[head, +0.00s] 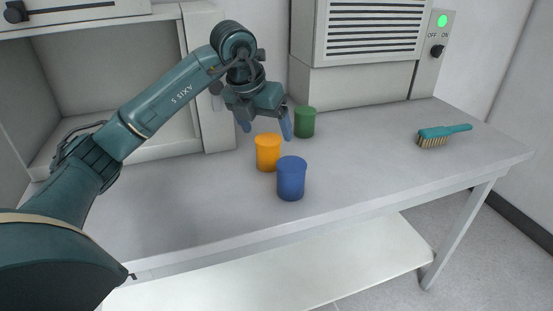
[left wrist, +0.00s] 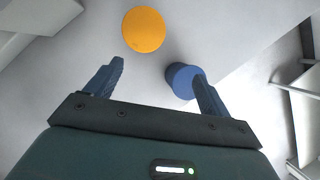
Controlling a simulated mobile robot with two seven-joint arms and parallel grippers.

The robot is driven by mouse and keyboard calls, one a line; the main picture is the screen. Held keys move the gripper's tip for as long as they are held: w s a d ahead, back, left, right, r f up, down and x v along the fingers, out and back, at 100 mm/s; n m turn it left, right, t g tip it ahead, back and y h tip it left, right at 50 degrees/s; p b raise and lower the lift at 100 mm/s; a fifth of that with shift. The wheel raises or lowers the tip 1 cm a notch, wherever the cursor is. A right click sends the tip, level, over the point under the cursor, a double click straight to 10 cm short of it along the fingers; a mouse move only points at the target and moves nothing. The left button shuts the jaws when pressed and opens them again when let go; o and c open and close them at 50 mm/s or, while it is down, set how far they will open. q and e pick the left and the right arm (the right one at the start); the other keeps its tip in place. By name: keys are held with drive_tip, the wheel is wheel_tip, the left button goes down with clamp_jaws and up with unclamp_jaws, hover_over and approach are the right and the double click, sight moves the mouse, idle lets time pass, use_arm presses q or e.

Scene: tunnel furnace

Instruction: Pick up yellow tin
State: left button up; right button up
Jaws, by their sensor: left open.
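The yellow tin (head: 268,153) stands upright on the bench, with a blue tin (head: 291,179) in front and to its right and a green tin (head: 304,122) behind it. My left gripper (head: 266,130) is open and empty, pointing down above the yellow tin. In the left wrist view the yellow tin (left wrist: 144,29) shows as a round top beyond the open fingers (left wrist: 158,84), apart from them. The blue tin (left wrist: 183,80) lies close by the right finger in that view and is partly hidden by it. My right gripper is not in view.
The white bench (head: 372,160) has free room to the right, where a teal brush (head: 441,135) lies. A vented unit (head: 372,35) and a switch panel (head: 434,50) stand at the back. An open furnace housing (head: 110,75) is at the back left. A lower shelf (head: 330,262) is below.

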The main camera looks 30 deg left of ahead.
sight(264, 143)
use_arm(q)
drive_tip(key=shift+n+y, duration=0.3)
drive_tip(key=shift+y, duration=0.3)
drive_tip(key=w+a+f, duration=0.1)
drive_tip(key=f, duration=0.1)
drive_tip(key=w+f, duration=0.1)
drive_tip(key=w+a+f, duration=0.1)
drive_tip(key=f, duration=0.1)
drive_tip(key=shift+w+a+f, duration=0.1)
drive_tip(key=shift+a+f, duration=0.2)
drive_tip(key=shift+a, duration=0.05)
drive_tip(key=shift+x, duration=3.1)
drive_tip(key=shift+w, duration=0.2)
drive_tip(key=shift+r, duration=0.1)
drive_tip(key=c, duration=1.2)
